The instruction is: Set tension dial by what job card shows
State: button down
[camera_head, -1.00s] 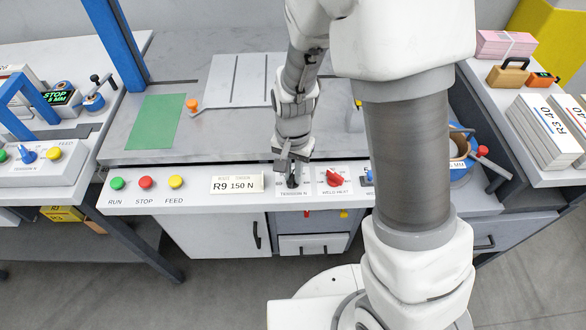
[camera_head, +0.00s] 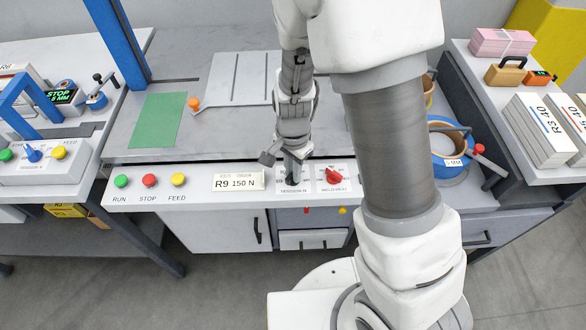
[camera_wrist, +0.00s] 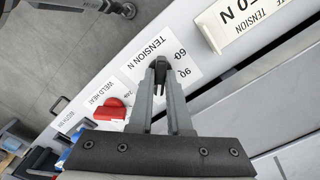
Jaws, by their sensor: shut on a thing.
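The job card (camera_head: 238,181) on the front panel reads R9 150 N; part of it shows at the top right of the wrist view (camera_wrist: 255,22). The tension plate (camera_head: 291,191) is right of the card. Its label and the marks 60 and 90 show in the wrist view (camera_wrist: 150,48). My gripper (camera_wrist: 160,68) points down at this plate, its fingers shut on the dark tension dial (camera_wrist: 160,70). The fingers hide most of the dial and its other marks, so I cannot read its setting.
The red weld heat knob (camera_head: 334,175) is close to the right of my gripper. Green, red and yellow buttons (camera_head: 149,181) are left of the card. My arm hides the panel's right part.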

jog(key=c, duration=0.9)
grip_release()
jog(key=shift+o, duration=0.2)
jog(key=shift+r, duration=0.1)
notch_tip(320, 180, up, 17)
jog(key=p, duration=0.3)
jog(key=shift+r+p, duration=0.15)
jog(key=shift+p, duration=0.2)
